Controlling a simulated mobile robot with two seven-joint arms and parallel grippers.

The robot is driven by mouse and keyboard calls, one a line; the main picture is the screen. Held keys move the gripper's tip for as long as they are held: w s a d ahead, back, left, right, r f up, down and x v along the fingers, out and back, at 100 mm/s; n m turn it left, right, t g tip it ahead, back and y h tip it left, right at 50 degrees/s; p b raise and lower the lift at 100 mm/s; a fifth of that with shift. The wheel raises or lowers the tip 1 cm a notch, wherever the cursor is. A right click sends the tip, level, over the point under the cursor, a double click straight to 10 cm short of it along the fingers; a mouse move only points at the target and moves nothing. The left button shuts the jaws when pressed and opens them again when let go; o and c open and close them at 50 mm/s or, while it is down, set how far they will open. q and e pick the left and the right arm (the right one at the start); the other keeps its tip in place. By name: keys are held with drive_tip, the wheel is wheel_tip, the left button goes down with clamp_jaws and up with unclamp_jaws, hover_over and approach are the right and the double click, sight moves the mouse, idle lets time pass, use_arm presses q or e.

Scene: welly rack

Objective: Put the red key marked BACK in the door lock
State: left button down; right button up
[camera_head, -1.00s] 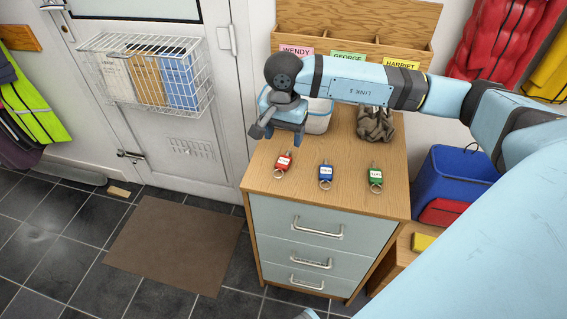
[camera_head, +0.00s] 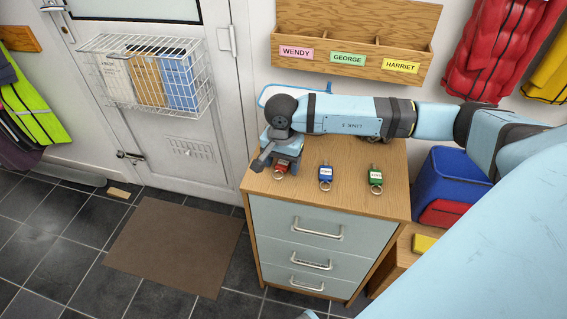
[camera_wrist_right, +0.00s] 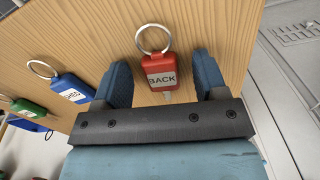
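The red key (camera_head: 281,172) lies near the left end of the wooden cabinet top, partly hidden by my right gripper (camera_head: 279,160) in the head view. In the right wrist view the red key (camera_wrist_right: 160,70) shows its BACK label and metal ring. The right gripper (camera_wrist_right: 162,72) is open, with one blue finger on each side of the tag and visible gaps between. The keyhole is too small to make out. My left gripper is not in view.
A blue key (camera_head: 325,176) and a green key (camera_head: 376,180) lie to the right on the cabinet top (camera_head: 350,205). A named wooden rack (camera_head: 350,75) hangs behind. A brown mat (camera_head: 172,245) lies on the floor.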

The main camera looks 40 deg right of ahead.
drive_tip(key=c, duration=1)
